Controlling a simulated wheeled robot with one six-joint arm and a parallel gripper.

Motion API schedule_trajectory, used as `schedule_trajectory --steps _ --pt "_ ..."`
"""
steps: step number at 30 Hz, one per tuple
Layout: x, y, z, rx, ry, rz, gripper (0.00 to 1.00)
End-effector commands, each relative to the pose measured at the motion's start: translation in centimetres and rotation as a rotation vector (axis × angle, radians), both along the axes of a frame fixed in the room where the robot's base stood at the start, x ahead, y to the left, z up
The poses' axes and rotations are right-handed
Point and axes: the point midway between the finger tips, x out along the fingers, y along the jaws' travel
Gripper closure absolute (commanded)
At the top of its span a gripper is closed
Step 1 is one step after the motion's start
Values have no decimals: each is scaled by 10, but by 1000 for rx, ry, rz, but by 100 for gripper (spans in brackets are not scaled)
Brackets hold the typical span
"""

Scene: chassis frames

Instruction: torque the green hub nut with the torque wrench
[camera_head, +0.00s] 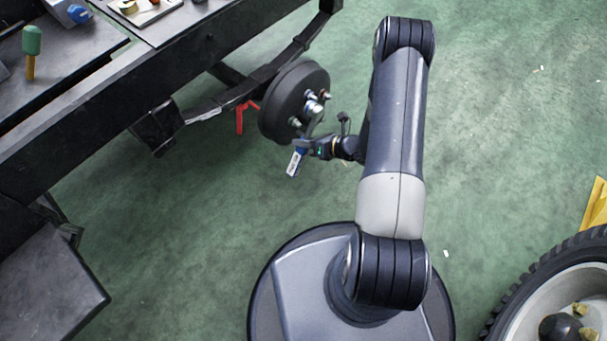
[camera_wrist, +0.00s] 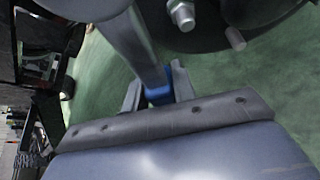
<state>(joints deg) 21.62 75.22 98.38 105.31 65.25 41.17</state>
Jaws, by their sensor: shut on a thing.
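The dark round hub (camera_head: 293,103) hangs at the axle end beside the chassis, with several metal studs or nuts on its face. I cannot tell for sure which nut is the green one. The torque wrench (camera_head: 295,162) has a blue and white handle. My gripper (camera_head: 318,148) is shut on it just in front of the hub. In the wrist view my gripper (camera_wrist: 157,92) holds the blue part of the wrench, and its grey shaft (camera_wrist: 133,42) runs up and left out of view. Its head and any contact with a nut are not clear.
The black chassis rail (camera_head: 150,95) runs diagonally at upper left. A red part (camera_head: 241,117) stands behind the hub. A green-topped tool (camera_head: 31,45) stands on the left tray. A tyre (camera_head: 535,285) lies at lower right.

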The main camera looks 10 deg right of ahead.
Motion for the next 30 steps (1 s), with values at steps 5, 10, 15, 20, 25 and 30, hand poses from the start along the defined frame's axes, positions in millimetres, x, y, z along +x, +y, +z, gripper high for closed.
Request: schedule_trajectory --steps 5,10,15,20,25,30 --pt "-17 5 -64 80 55 4 100" --pt "-26 8 -87 116 80 10 100" --pt "-27 11 -92 126 86 11 100" --pt "-19 17 -91 126 87 11 100" --pt "-6 26 -91 125 85 13 100" --pt "7 36 -91 123 85 13 100"
